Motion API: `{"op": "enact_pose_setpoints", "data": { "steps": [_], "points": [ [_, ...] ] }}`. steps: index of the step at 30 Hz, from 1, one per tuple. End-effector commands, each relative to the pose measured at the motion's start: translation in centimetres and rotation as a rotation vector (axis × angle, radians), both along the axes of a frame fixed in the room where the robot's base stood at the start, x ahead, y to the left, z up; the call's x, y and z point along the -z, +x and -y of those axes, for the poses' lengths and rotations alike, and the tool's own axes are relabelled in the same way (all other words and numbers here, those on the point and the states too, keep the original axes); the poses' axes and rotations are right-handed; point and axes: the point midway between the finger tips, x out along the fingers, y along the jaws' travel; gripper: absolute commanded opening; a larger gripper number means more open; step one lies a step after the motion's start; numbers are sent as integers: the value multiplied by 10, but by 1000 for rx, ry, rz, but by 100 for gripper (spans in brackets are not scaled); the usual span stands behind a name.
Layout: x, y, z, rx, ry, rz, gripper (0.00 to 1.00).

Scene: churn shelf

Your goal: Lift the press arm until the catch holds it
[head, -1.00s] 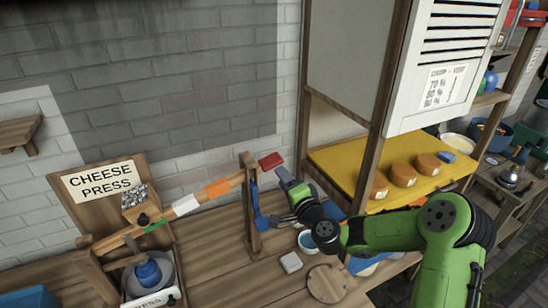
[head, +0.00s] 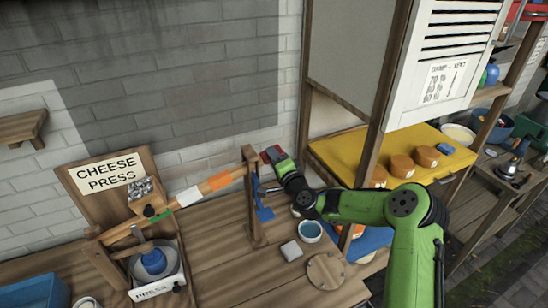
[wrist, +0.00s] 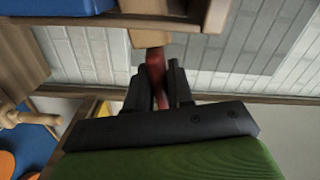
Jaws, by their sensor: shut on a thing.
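The press arm (head: 222,181) is a long wooden beam with white, orange and green bands. It slopes up to the right from the cheese press (head: 104,225) and passes the upright wooden post (head: 252,200). Its red end handle (head: 267,155) lies just past the post. My gripper (head: 276,158) is shut on this red handle. In the wrist view the handle (wrist: 154,66) sits between the dark fingers of my gripper (wrist: 160,85), below the beam's wooden end (wrist: 150,38). A blue catch (head: 263,213) hangs on the post, below the arm; the arm appears clear above it.
A bowl (head: 310,231), a white block (head: 291,250) and a round wooden board (head: 326,271) lie on the bench right of the post. A yellow shelf (head: 345,152) with orange cheeses and a tall cabinet (head: 350,60) stand close on the right.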

Motion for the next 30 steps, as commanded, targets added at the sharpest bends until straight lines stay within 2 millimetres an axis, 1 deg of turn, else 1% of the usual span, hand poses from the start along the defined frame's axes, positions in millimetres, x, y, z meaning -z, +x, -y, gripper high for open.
{"op": "enact_pose_setpoints", "data": {
  "steps": [8,13,15,22,23,24,26,27,30],
  "points": [
    [-1,0,0,-1,-4,0,0],
    [-24,-1,-3,-2,-36,17,0],
    [-29,-2,-4,-1,-47,20,0],
    [-28,-2,-4,-1,-45,20,0],
    [-28,-2,-4,-1,-45,20,25],
    [-28,-2,-4,0,-44,21,31],
    [-28,-2,-4,0,-44,21,40],
    [-28,-2,-4,0,-44,21,43],
    [-28,-2,-4,0,-44,21,43]
  ]
}}
